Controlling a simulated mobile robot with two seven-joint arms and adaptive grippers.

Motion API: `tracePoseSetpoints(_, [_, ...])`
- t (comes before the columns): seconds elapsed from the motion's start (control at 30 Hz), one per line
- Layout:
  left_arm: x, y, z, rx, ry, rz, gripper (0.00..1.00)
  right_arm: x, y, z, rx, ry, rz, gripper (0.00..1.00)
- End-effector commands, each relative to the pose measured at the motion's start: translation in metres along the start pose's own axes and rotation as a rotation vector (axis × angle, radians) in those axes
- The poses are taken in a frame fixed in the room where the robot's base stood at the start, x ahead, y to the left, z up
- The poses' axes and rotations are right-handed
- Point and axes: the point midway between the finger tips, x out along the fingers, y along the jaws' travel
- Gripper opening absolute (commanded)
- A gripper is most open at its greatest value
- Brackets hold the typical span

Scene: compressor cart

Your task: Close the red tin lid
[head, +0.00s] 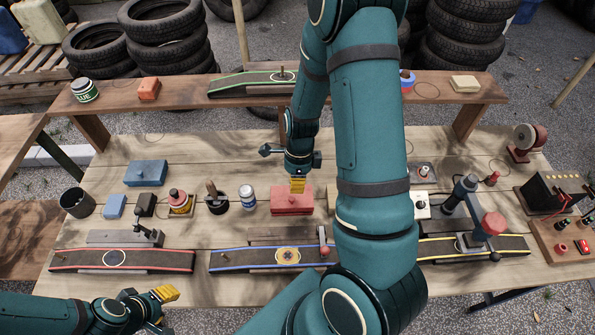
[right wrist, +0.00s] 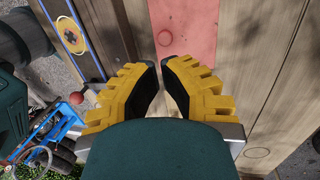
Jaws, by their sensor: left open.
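The red tin (head: 291,204) stands on the wooden workbench near its middle. Its lid looks flat on top, though my gripper hides part of it. In the right wrist view the red lid (right wrist: 190,30) shows with a small round knob, just beyond the fingertips. My right gripper (head: 297,184) points down over the tin's back part. Its yellow fingers look drawn together with nothing between them, as the right wrist view (right wrist: 159,64) also shows. Contact with the lid cannot be told. My left gripper (head: 160,308) is open and empty at the lower left, away from the tin.
A blue tin (head: 146,172), a white jar (head: 246,197) and a dark cup (head: 77,203) stand left of the red tin. Belt-like strips (head: 122,259) run along the front. A raised shelf (head: 190,92) spans the back. My right arm hides part of the bench.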

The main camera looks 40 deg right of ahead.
Motion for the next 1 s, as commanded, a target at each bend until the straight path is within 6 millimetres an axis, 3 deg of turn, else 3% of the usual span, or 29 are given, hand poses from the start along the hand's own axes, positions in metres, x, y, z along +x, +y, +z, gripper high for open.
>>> tracePoseSetpoints(0.1, [0.006,-0.002,0.001,0.000,0.000,-0.001,0.39,0.024,0.001,-0.001,0.002,0.001,0.004,0.00])
tracePoseSetpoints(0.3, [0.010,-0.003,0.001,0.000,0.000,-0.002,0.39,0.045,0.000,-0.001,-0.001,0.001,0.002,0.00])
tracePoseSetpoints(0.77, [0.010,-0.003,0.001,0.001,0.000,-0.002,0.39,0.051,0.000,0.000,-0.001,0.000,0.000,0.00])
tracePoseSetpoints(1.0, [0.018,-0.006,0.002,0.001,-0.001,-0.003,0.39,0.070,0.005,-0.001,0.000,0.001,0.002,0.00])
